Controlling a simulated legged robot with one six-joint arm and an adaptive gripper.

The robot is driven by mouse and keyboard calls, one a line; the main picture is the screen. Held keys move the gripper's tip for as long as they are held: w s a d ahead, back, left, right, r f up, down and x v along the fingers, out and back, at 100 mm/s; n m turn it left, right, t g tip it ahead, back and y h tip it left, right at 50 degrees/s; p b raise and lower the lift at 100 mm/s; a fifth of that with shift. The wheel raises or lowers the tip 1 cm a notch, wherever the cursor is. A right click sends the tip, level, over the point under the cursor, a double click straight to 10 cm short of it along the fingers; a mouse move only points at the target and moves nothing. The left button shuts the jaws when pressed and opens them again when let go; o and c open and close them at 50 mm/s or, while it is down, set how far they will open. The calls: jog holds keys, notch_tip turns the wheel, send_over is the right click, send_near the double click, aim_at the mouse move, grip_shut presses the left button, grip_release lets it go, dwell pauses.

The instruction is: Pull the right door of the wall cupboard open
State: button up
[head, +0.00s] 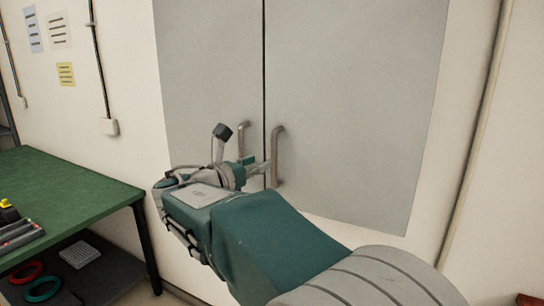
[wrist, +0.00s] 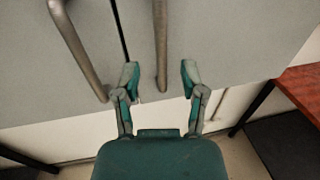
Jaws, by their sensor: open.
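The grey wall cupboard has a right door (head: 350,100) and a left door (head: 208,75), both shut with a dark seam between them. The right door's bar handle (head: 276,155) stands upright beside the seam; it also shows in the wrist view (wrist: 160,40). The left door's handle (head: 241,138) is partly hidden by my arm; it shows in the wrist view (wrist: 77,48). My gripper (wrist: 160,77) is open, its fingers on either side of the right handle's lower end. I cannot tell how deep the handle sits between them. In the head view my gripper (head: 260,168) is beside that handle.
A green-topped workbench (head: 70,195) stands at the left, with tools on it and a lower shelf holding coloured rings. A reddish table (wrist: 303,88) shows at the right in the wrist view. A pipe (head: 478,130) runs up the wall right of the cupboard.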

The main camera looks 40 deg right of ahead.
send_over(274, 186)
jog(key=shift+w+d, duration=0.15)
jog(key=shift+w, duration=0.15)
grip_shut()
